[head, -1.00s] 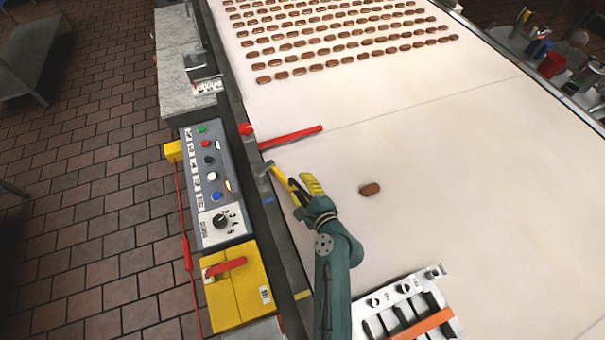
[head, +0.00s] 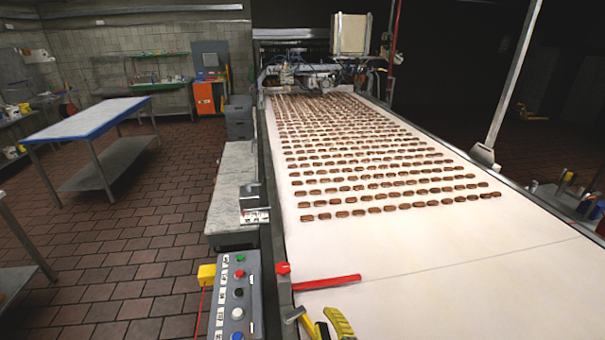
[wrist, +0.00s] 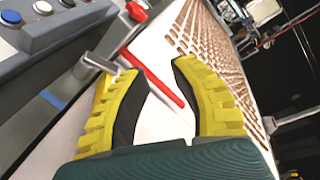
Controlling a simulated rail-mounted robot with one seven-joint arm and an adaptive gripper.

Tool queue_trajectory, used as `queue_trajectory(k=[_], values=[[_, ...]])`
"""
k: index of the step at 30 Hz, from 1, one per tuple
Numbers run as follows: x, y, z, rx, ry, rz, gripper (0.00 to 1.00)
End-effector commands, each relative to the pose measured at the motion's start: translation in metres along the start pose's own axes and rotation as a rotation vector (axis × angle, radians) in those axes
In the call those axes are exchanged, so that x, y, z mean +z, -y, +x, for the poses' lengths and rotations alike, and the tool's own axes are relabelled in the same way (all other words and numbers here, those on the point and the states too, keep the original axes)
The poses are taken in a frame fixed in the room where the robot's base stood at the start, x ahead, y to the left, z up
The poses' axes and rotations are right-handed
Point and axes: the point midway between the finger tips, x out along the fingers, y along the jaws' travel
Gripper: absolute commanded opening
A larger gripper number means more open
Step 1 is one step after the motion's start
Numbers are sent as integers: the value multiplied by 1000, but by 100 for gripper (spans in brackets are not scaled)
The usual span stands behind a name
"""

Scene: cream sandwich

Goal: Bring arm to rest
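My gripper (head: 329,317) has yellow fingers with dark inner pads. Only its fingertips show at the bottom edge of the head view, beside a small metal T-shaped handle (head: 295,314) at the belt's left edge. In the wrist view my gripper (wrist: 155,68) is open, with a clear gap between its fingers and nothing held. The rest of my arm is below the head view's frame.
A red bar (head: 327,282) reaches over the white conveyor belt (head: 470,280), just beyond my gripper. Many rows of brown sandwiches (head: 375,187) lie farther up the belt. A button panel (head: 237,295) stands to the left. The near belt surface is mostly bare.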

Motion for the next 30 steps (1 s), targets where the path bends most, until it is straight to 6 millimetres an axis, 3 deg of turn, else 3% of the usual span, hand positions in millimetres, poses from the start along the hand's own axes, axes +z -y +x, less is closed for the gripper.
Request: queue_trajectory(k=[3, 7, 9, 13, 18, 21, 24, 27, 30], values=[[56, 50, 8, -82, 77, -109, 26], [119, 112, -9, -194, 114, -383, 26], [153, 148, -30, -273, 101, -595, 26], [202, 204, -86, -416, 2, -1000, 26], [231, 250, -163, -533, -225, -1435, 26], [232, 267, -208, -543, -403, -1668, 26], [228, 275, -239, -498, -564, -1878, 26], [220, 272, -238, -405, -641, -2076, 26], [245, 312, -248, -414, -639, -2065, 26]])
